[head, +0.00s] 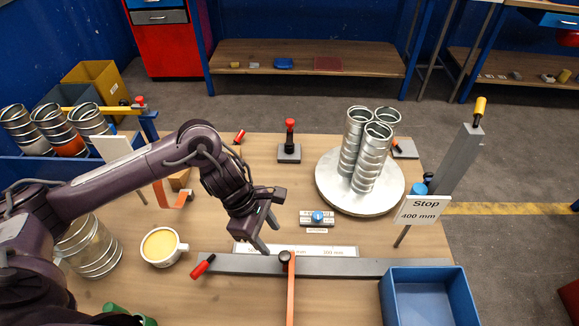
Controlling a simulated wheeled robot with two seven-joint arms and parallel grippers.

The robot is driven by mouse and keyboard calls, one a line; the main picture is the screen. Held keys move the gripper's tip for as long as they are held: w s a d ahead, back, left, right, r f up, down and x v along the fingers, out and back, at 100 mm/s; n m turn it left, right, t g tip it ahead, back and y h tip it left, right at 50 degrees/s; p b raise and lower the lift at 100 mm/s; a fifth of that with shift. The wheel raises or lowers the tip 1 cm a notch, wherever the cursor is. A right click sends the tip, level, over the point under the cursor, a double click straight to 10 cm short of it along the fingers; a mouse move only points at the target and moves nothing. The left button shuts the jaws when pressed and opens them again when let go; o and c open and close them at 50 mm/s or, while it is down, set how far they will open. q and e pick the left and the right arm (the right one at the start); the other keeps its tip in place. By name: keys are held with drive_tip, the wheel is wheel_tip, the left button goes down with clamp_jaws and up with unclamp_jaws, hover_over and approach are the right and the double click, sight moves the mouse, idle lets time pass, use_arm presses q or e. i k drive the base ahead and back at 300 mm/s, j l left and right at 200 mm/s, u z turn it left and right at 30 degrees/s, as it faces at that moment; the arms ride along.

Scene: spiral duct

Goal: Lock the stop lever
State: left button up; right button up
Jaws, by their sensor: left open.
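A grey rail (390,267) runs across the front of the table. A lever with a red grip (203,267) sticks out at its left end, tilted toward the front left. A dark round knob (285,258) sits on the rail above an orange strip (291,295). A sign reading "Stop 400 mm" (423,209) stands at the right by a tilted grey post. I cannot tell for certain which part is the stop lever. My left gripper (269,237) is open and empty, pointing down just behind the rail, right of the red grip and apart from it. My right gripper is not in view.
Ribbed metal ducts (364,155) stand on a round plate (330,190) at the back right. A cup (160,246) stands left of my gripper. A blue bin (430,300) is at the front right. A small blue-knobbed device (318,217) lies behind the rail.

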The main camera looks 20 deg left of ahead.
sight(203, 266)
drive_tip(key=k, duration=1.5)
